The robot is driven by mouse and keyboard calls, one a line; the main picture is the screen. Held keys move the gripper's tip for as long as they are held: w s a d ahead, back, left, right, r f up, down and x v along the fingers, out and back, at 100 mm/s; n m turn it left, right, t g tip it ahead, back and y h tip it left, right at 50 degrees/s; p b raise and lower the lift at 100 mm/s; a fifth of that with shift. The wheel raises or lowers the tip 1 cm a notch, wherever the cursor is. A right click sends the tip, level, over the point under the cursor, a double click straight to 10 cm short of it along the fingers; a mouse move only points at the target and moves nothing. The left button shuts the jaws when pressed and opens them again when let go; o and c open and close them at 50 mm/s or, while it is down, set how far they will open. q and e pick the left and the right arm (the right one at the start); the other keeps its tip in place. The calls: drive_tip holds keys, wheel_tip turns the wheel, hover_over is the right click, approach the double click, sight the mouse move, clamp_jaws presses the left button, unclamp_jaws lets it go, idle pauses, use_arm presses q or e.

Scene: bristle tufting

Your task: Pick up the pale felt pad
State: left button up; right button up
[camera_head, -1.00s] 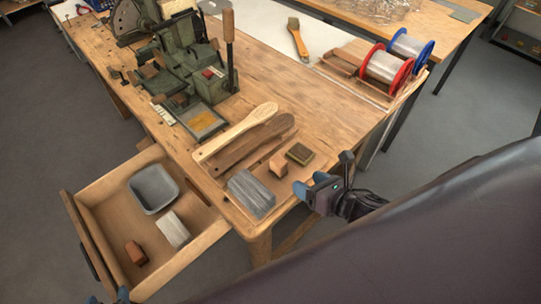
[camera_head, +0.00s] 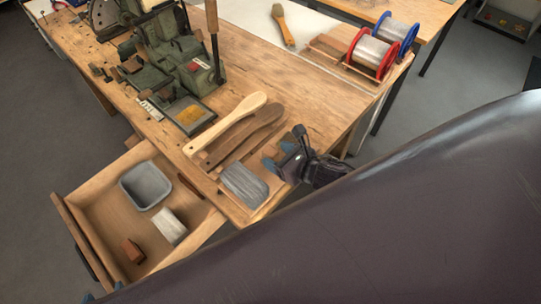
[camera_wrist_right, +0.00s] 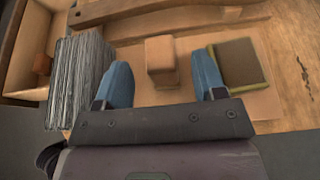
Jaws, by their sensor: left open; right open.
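The pale felt pad seems to be the whitish block (camera_head: 170,226) lying in the open drawer (camera_head: 97,184). It rests on the drawer floor, apart from both grippers. My left gripper (camera_head: 103,293) barely shows at the bottom left edge, in front of the drawer; its blue fingertips are apart. My right gripper (camera_head: 276,157) is over the bench corner, above a small board. In the right wrist view my right gripper (camera_wrist_right: 163,80) is open, with a tan wooden block (camera_wrist_right: 160,55) ahead between its fingers, not gripped.
The drawer also holds a grey tub (camera_head: 146,186) and a reddish-brown block (camera_head: 133,251). A grey ribbed bundle (camera_head: 243,185) and an olive-edged dark block (camera_wrist_right: 238,62) flank the tan block. Brush handles (camera_head: 225,122) and a green machine (camera_head: 165,60) stand behind. Wire spools (camera_head: 375,52) sit farther back.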

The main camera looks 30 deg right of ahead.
sight(275, 154)
drive_tip(key=shift+x, duration=1.75)
drive_tip(key=c, duration=1)
